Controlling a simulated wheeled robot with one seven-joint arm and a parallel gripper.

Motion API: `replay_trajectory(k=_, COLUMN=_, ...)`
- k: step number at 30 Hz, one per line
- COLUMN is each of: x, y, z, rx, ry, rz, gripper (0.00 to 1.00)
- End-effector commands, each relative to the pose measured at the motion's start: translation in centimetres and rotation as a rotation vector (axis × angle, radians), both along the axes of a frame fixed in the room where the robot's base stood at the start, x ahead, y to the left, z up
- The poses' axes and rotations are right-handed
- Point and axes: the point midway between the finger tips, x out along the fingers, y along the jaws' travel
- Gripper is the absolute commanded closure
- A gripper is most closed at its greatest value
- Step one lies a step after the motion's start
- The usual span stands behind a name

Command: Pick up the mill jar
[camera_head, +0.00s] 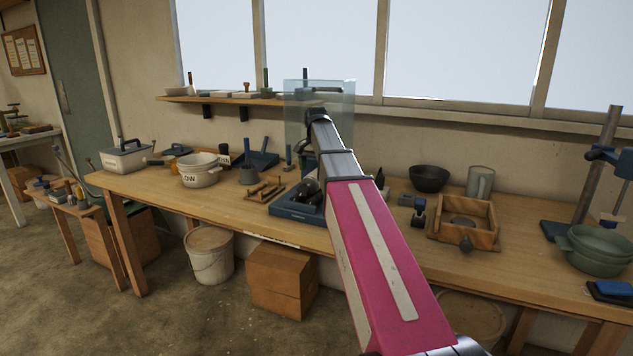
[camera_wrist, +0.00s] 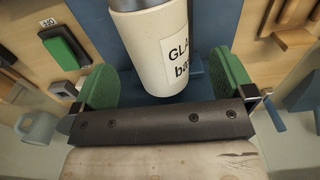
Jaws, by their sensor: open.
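The mill jar (camera_wrist: 160,48), a cream cylinder with a white label with partly visible black letters, shows in the wrist view between my gripper's green finger pads. My gripper (camera_wrist: 166,80) is open, with one pad at the left and one at the right of the jar. A gap shows at the right pad; whether the left pad touches is unclear. The jar's top is cut off by the picture edge. Behind it is a blue base (camera_wrist: 222,22). In the head view a blue base (camera_head: 296,213) stands on the bench; my arm hides the jar there.
The wooden workbench (camera_head: 400,252) is crowded. A white pot (camera_head: 199,171) and wooden rack stand left of the blue base. A dark bowl (camera_head: 429,178), wooden box (camera_head: 466,234) and grey jug (camera_head: 480,181) stand right. A translucent panel (camera_head: 338,100) stands behind my arm.

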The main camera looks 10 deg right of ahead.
Motion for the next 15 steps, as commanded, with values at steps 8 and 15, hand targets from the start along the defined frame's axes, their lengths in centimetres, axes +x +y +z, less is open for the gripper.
replay_trajectory(k=8, x=-0.4, y=0.0, z=-3.7, rx=0.0, ry=0.001, rz=0.0, gripper=0.0)
replay_trajectory(k=15, x=-0.4, y=0.0, z=-4.6, rx=0.0, ry=0.0, rz=0.0, gripper=0.0)
